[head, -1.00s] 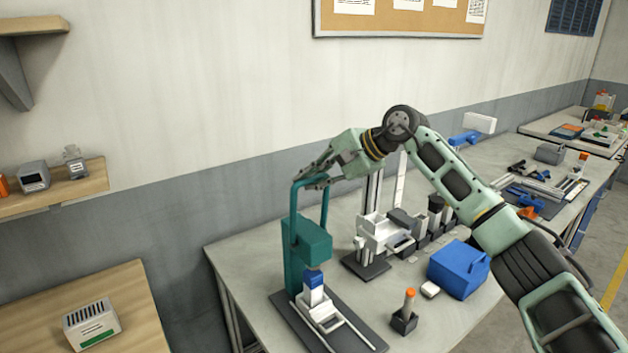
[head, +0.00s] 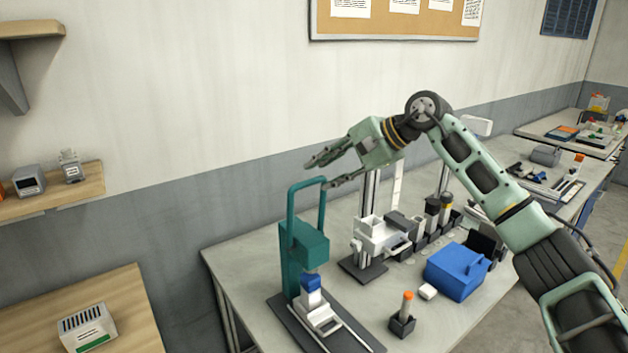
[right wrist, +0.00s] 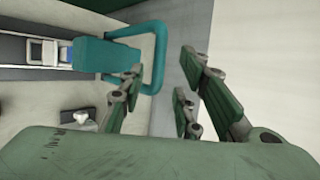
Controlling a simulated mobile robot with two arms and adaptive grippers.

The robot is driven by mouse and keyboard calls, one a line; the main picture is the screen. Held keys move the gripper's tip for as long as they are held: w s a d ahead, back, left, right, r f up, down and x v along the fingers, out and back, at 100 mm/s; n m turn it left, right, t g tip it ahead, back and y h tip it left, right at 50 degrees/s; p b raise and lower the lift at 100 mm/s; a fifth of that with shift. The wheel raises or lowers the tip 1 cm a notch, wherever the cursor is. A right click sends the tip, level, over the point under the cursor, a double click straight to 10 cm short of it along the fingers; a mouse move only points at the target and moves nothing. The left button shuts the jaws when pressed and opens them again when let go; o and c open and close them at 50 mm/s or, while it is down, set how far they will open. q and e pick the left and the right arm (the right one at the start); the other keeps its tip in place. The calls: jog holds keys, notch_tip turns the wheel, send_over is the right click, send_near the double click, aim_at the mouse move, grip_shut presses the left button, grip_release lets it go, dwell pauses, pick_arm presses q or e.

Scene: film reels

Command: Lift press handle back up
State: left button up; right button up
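The teal press (head: 303,248) stands on a dark base at the near left of the grey table. Its looped teal handle (head: 291,207) points straight up above the press head, and it also shows in the right wrist view (right wrist: 159,58). My right gripper (head: 327,172) is open and empty, with its fingers spread, just above and to the right of the top of the handle. In the right wrist view the fingers (right wrist: 158,80) are apart with nothing between them. One finger looks close to the handle; I cannot tell whether it touches. My left gripper is not in view.
A white device (head: 378,235) on a dark base stands right of the press. Wooden shelves are at the left; the wall is behind.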

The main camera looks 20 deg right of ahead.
jog(key=v, duration=0.6)
jog(key=shift+s+r, duration=0.15)
jog(key=shift+r, duration=0.05)
jog(key=shift+d, duration=0.1)
